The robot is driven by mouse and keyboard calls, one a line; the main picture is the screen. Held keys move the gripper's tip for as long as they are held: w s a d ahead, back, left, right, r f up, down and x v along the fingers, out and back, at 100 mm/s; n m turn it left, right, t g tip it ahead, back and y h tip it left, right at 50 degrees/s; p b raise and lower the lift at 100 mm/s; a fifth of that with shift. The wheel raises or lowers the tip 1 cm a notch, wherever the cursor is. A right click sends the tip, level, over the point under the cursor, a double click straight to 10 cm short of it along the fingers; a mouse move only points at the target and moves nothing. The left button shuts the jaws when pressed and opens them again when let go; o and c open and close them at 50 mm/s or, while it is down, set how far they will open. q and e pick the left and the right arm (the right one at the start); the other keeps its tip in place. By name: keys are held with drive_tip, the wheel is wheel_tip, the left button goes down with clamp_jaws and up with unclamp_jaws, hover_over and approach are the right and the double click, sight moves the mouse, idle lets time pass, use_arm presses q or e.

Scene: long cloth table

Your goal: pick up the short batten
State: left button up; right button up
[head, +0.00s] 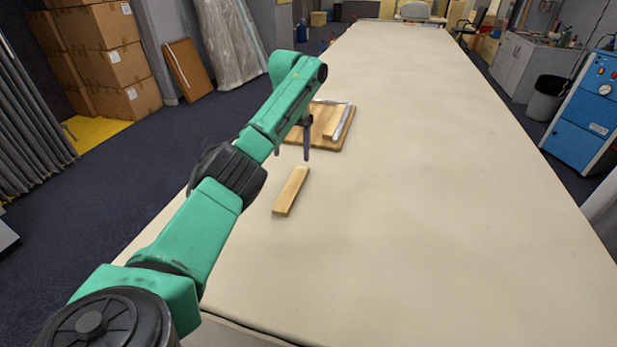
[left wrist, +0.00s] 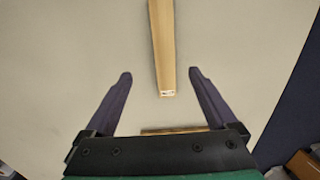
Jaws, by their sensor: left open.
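A short pale wooden batten (head: 291,191) lies flat on the cloth table, slanting a little in the head view. My left gripper (head: 292,155) is just beyond its far end, pointing down, open and empty. In the left wrist view the batten (left wrist: 162,45) comes in from the top edge, and its labelled end lies between the two spread fingers of the left gripper (left wrist: 159,75). The fingers do not touch it. How high they are above it I cannot tell exactly. My right gripper is not in view.
A wooden board (head: 335,146) lies beyond the batten, partly hidden by my left arm. A light wooden piece (head: 331,121) and a shiny strip (head: 344,122) lie on it. The cloth table (head: 450,200) is clear to the right and far ahead.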

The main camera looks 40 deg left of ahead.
use_arm(q)
drive_tip(key=p, duration=0.1)
approach(289, 193)
drive_tip(key=shift+s, duration=0.4)
drive_tip(key=f, duration=0.3)
drive_tip(key=f+p, duration=0.1)
drive_tip(key=f, duration=0.4)
drive_tip(key=shift+w+a+f+p, duration=0.1)
drive_tip(key=shift+w+f+p, duration=0.2)
drive_tip(key=shift+p, duration=0.1)
drive_tip(key=shift+f, duration=0.1)
drive_tip(key=c, duration=0.3)
clamp_jaws()
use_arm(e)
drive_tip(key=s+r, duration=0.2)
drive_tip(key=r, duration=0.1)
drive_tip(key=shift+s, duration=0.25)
